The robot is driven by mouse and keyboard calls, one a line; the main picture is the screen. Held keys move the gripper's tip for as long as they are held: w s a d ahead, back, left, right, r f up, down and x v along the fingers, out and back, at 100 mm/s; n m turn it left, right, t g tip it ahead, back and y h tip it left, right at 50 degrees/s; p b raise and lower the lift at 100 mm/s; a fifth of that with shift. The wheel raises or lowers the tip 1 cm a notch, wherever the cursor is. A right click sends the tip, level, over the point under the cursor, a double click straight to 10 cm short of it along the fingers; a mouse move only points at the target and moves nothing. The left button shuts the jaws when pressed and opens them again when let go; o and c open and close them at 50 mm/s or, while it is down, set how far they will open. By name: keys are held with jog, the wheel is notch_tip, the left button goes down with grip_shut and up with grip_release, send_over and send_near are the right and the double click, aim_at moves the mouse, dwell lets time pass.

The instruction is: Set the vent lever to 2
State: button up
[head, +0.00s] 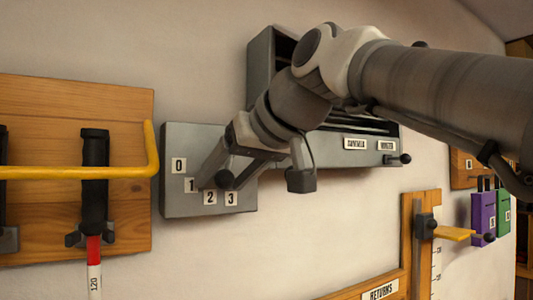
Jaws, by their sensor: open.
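The grey plate (170,200) on the wall carries white labels 0, 1, 2 and 3 in an arc down its left side and along the bottom. A dark round knob (225,180), which looks like the lever's end, shows just above labels 2 and 3. The lever's pivot and most of its arm are hidden behind my gripper, so its exact setting cannot be told. My gripper (252,182) is open in front of the plate. One finger is left of the knob and the other to its right. Whether either finger touches the lever cannot be told.
A grey housing (262,75) with two labels and a side knob (405,159) is behind my arm. A wooden rail holds a slider (426,226) at lower right.

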jog(key=v, duration=1.7)
jog(key=shift+p, duration=0.3)
jog(key=shift+d+f, duration=0.1)
jog(key=s+d+f+m+g+h, duration=0.1)
jog(key=d+f+m+h, duration=0.1)
jog(key=f, duration=1.2)
jog(key=s+d+f+m+g+h, duration=0.1)
jog(key=d+f, duration=0.4)
jog(key=f, duration=1)
jog(key=s+d+f+m+g+h, duration=0.1)
jog(key=s+d+f+m+h, duration=0.2)
jog(key=f, duration=1.2)
jog(key=shift+d+m+h, duration=0.4)
jog(key=shift+d+h, duration=0.3)
jog(key=shift+h, duration=0.2)
